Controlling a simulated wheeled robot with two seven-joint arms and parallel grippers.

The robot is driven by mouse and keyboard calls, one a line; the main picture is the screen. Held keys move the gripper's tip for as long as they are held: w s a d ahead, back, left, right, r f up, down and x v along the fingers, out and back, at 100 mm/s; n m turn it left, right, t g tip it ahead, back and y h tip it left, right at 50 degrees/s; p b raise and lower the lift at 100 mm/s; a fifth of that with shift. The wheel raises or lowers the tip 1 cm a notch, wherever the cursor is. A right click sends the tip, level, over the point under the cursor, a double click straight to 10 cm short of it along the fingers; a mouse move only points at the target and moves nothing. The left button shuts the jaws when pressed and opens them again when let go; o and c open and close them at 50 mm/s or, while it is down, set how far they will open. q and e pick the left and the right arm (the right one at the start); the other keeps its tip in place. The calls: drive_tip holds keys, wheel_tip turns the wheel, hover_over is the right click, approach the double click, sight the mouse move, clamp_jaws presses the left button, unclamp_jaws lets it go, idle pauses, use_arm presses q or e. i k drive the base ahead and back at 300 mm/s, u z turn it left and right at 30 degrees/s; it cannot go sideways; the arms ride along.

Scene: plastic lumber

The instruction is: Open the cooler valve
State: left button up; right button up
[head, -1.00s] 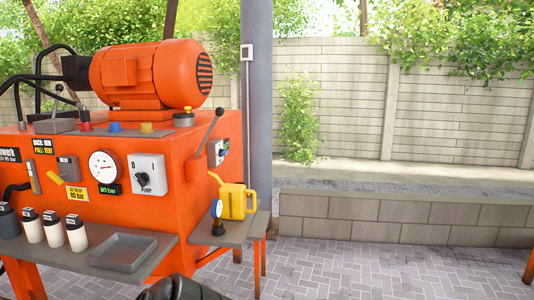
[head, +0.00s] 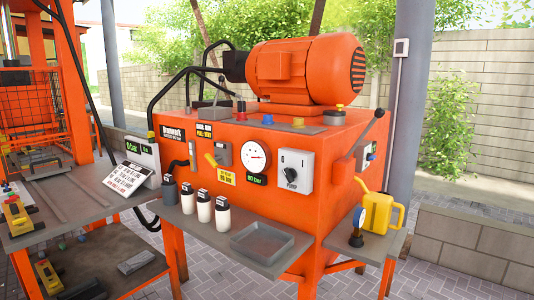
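An orange hydraulic power unit (head: 290,205) stands in the middle of the head view. A round white gauge (head: 253,156) and a grey pump switch (head: 294,172) sit to the right of the lever. A black-handled lever (head: 374,126) rises at the unit's right corner. Neither of my grippers shows.
A grey shelf with a shallow tray (head: 263,241) and several capped bottles (head: 204,206) juts out in front. A yellow can (head: 380,212) stands on the right side shelf. A workbench (head: 35,225) with tools and a digital display (head: 142,152) is at left.

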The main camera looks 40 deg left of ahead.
sight(369, 158)
drive_tip(key=z, duration=0.3)
drive_tip(key=i, duration=2.25)
drive_tip(key=u, duration=0.55)
